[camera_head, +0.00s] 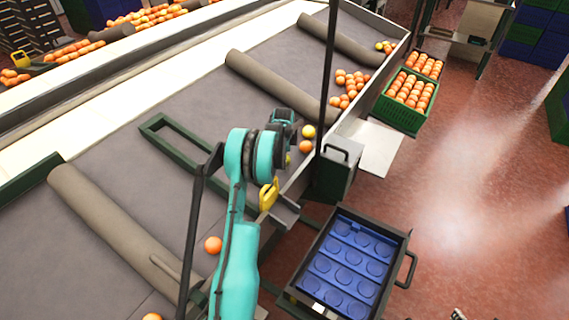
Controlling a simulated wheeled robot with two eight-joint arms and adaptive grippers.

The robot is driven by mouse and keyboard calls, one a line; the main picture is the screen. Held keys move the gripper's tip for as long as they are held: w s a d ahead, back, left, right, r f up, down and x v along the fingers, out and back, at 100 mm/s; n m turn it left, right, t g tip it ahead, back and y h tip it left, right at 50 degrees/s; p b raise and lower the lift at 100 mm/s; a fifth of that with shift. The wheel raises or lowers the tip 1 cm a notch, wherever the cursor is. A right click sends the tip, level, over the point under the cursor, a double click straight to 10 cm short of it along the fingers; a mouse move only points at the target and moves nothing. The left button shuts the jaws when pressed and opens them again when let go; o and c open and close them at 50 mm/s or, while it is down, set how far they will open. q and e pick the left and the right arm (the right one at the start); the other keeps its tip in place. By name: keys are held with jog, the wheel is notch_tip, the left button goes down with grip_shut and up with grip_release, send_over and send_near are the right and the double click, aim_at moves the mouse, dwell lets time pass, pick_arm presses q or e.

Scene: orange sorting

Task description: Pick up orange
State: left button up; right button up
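My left arm is teal and reaches up the middle of the view. Its dark gripper (287,123) is over the near edge of the grey sorting table, mostly hidden by its own wrist, so its fingers cannot be made out. A yellowish orange (308,131) and a deeper orange (306,147) lie just right of it. Part of another yellowish fruit shows below it. A single orange (213,244) lies left of the arm, and another (152,317) is at the bottom edge. Small dark parts at the bottom right edge may be my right gripper; too little shows to tell.
The grey table (190,110) has brown rollers across it and a cluster of oranges (350,88) farther up. A blue tray with empty round hollows sits in a dark frame (408,240). A green crate (402,118) holds oranges. Dark upright poles stand near the arm.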

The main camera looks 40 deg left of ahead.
pick_arm(q)
jog(key=shift+c, duration=1.2)
jog(key=c, duration=1)
